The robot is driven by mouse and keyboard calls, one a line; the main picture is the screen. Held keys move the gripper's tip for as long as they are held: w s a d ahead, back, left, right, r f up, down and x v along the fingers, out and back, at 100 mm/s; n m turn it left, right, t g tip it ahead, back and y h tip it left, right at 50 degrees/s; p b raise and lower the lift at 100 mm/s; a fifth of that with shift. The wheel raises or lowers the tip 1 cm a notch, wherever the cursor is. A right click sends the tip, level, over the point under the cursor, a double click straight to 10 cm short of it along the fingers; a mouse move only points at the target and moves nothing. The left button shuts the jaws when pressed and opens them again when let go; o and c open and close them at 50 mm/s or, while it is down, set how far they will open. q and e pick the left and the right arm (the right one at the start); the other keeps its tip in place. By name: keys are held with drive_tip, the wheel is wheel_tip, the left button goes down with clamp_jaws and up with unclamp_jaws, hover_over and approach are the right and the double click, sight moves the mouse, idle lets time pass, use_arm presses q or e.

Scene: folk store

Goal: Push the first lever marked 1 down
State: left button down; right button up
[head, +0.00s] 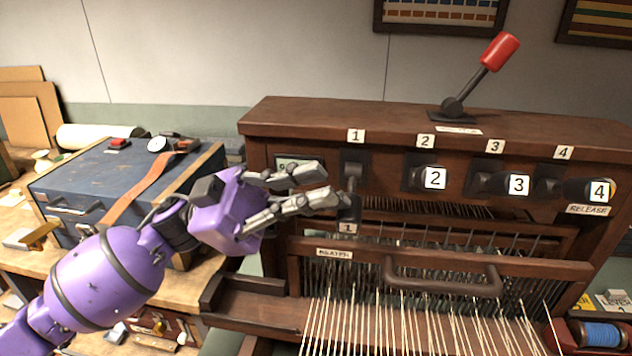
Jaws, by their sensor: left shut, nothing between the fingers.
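The lever marked 1 (350,209) is at the left end of a row on the dark brown wooden loom. Its black handle hangs down from its mount, with the number 1 on its lower end. The levers marked 2 (430,178), 3 (510,184) and 4 (588,190) stick out toward me, with their numbered ends facing me. My left gripper (334,186) is shut and empty, with its grey fingertips just left of lever 1's handle. I cannot tell whether they touch it. My right gripper is not in view.
A red-knobbed lever (499,52) stands on top of the loom. A beater bar with a handle (440,276) and many pale threads lie below the levers. A blue case (110,185) sits on the workbench at left. A blue spool (600,334) is at lower right.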

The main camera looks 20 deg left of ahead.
use_arm(q)
drive_tip(key=shift+f+m, duration=0.3)
drive_tip(key=shift+f, duration=0.4)
idle(0.4)
drive_tip(key=a, duration=2.1)
drive_tip(key=shift+w+f, duration=0.15)
drive_tip(key=shift+f, duration=0.1)
